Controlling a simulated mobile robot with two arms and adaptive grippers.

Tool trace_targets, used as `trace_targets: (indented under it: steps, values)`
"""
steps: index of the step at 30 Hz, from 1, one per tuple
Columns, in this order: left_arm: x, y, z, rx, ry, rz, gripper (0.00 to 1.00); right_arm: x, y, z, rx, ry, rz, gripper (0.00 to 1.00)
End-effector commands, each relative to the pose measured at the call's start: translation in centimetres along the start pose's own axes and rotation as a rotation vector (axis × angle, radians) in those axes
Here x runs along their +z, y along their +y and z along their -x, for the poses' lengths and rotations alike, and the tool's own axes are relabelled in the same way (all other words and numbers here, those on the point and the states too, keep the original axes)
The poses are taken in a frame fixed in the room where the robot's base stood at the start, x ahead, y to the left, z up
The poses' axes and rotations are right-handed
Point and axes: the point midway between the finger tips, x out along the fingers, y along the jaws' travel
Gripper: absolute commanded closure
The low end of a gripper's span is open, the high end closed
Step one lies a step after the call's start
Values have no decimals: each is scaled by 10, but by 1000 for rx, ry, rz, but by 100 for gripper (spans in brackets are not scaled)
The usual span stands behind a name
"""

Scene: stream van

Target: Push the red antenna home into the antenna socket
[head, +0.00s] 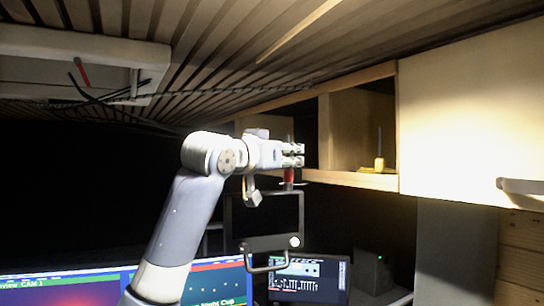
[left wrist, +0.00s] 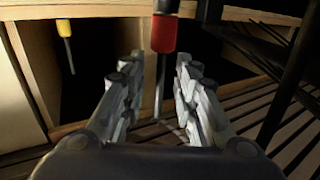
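The red antenna (head: 289,175) stands upright below my left gripper (head: 298,155), with a thin dark rod rising past the fingers. In the left wrist view, which looks upside down, its red body (left wrist: 164,35) and grey rod lie in the gap between the fingers (left wrist: 158,85). The fingers are apart, with visible space on both sides of the rod. A black piece (left wrist: 166,5) adjoins the red body's lower end; I cannot tell whether it is the socket or how deep the antenna sits. My right gripper is not in view.
A yellow antenna-like piece (head: 379,164) stands in the wooden shelf (head: 350,180) to the right. A dark framed device (head: 270,243) is below the gripper, with lit monitors (head: 310,278) lower down. Slatted ceiling (head: 230,50) and cables (head: 200,101) are above.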

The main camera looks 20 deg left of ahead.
Motion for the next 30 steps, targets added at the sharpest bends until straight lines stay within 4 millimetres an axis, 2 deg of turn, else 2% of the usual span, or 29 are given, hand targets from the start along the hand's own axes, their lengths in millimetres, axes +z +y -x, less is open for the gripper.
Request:
trace_targets:
  steps: [12,16,21,30]
  values:
    - [0,0,77,-1,2,-2,72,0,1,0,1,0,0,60]
    - [0,0,95,-1,2,0,72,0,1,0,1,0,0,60]
    - [1,0,107,0,0,0,72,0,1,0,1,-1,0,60]
    - [1,0,108,0,-1,0,72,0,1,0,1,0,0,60]
